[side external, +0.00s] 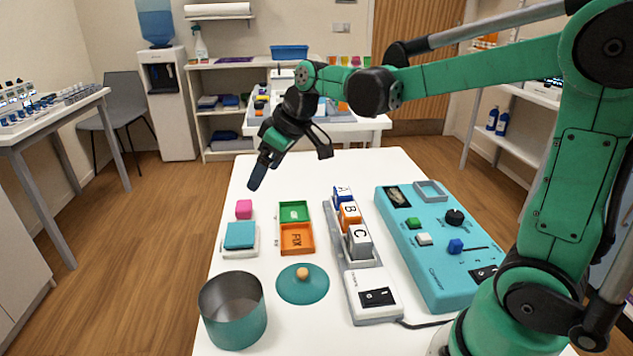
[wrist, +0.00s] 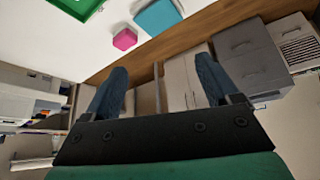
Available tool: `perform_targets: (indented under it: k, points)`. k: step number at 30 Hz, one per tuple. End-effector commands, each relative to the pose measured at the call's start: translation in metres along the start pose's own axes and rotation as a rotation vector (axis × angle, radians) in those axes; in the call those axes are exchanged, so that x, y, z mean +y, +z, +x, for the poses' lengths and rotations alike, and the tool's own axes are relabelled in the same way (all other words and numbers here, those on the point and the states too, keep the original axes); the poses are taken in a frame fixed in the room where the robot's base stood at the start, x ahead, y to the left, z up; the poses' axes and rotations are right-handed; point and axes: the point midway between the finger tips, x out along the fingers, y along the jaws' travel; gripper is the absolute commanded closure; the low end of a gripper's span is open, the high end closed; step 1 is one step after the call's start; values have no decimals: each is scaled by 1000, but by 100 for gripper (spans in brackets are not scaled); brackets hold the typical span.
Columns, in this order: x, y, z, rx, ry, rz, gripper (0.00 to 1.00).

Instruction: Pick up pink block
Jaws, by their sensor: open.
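The pink block (side external: 243,209) is a small cube on the white table (side external: 330,170), near its left edge, just behind a teal block (side external: 240,235). In the wrist view the pink block (wrist: 125,39) lies at the top, beside the teal block (wrist: 157,16). My gripper (side external: 257,178) is in the air above the far left part of the table, behind the pink block and apart from it. In the wrist view my gripper (wrist: 160,80) has its two blue fingers spread wide with nothing between them.
Green (side external: 294,212) and orange (side external: 297,239) trays lie right of the pink block. A metal pot (side external: 233,311) and a teal lid (side external: 302,285) stand nearer. A rack with lettered blocks (side external: 350,215) and a teal control panel (side external: 435,250) fill the right. The table's far left is clear.

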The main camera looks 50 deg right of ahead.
Motion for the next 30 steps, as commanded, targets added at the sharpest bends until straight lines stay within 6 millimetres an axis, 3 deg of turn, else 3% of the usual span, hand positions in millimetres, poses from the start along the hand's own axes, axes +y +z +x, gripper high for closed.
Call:
perform_targets:
  k: [3,7,15,21,30]
  points:
    - [25,-20,27,-5,-54,-78,18]
    - [51,-32,62,4,-118,-174,18]
    - [89,-29,125,52,-219,-339,18]
    - [95,-24,143,70,-243,-386,18]
    - [86,-25,179,70,-243,-388,18]
